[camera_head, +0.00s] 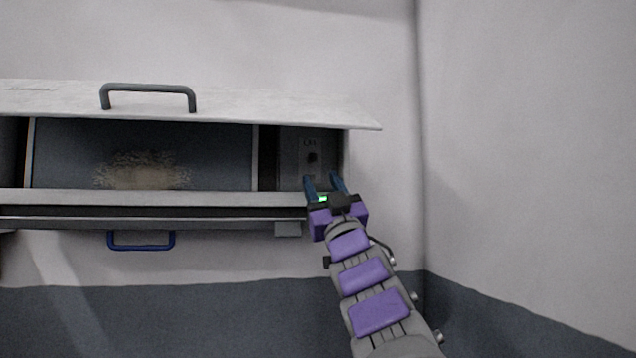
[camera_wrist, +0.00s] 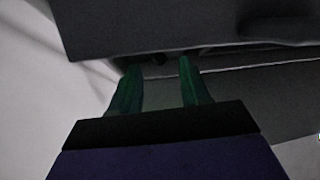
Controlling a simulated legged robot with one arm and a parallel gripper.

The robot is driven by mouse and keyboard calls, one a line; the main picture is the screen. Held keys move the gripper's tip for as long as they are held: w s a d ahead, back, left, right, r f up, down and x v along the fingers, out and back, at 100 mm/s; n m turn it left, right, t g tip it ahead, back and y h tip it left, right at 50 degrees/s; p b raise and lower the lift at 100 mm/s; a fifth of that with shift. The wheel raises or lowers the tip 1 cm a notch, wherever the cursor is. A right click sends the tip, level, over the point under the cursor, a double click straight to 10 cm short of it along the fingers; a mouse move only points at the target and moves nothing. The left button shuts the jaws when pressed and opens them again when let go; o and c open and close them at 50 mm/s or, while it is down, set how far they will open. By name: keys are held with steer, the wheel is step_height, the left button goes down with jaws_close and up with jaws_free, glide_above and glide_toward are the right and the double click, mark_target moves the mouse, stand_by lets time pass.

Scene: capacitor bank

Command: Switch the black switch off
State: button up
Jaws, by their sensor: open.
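The black switch (camera_head: 312,158) is a small dark knob on a grey panel (camera_head: 293,150) at the right end inside the open cabinet, in the head view. Small marks that I cannot read clearly sit above it. My gripper (camera_head: 323,180) is open and empty, with its two fingers pointing up toward the panel, just below the switch in the picture. I see no contact with the switch. In the wrist view, my gripper (camera_wrist: 158,75) shows its two greenish fingers apart, their tips close to the cabinet's dark opening. A small dark shape shows between the tips, too dim to identify.
The raised cabinet lid (camera_head: 240,103) with a grey handle (camera_head: 148,90) overhangs the opening. The cabinet's front ledge (camera_head: 150,198) runs below it. A blue handle (camera_head: 141,246) hangs underneath. The wall right of the cabinet is bare.

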steer(key=v, duration=1.1)
steer(key=shift+f, duration=0.35)
steer(key=shift+s, duration=0.1)
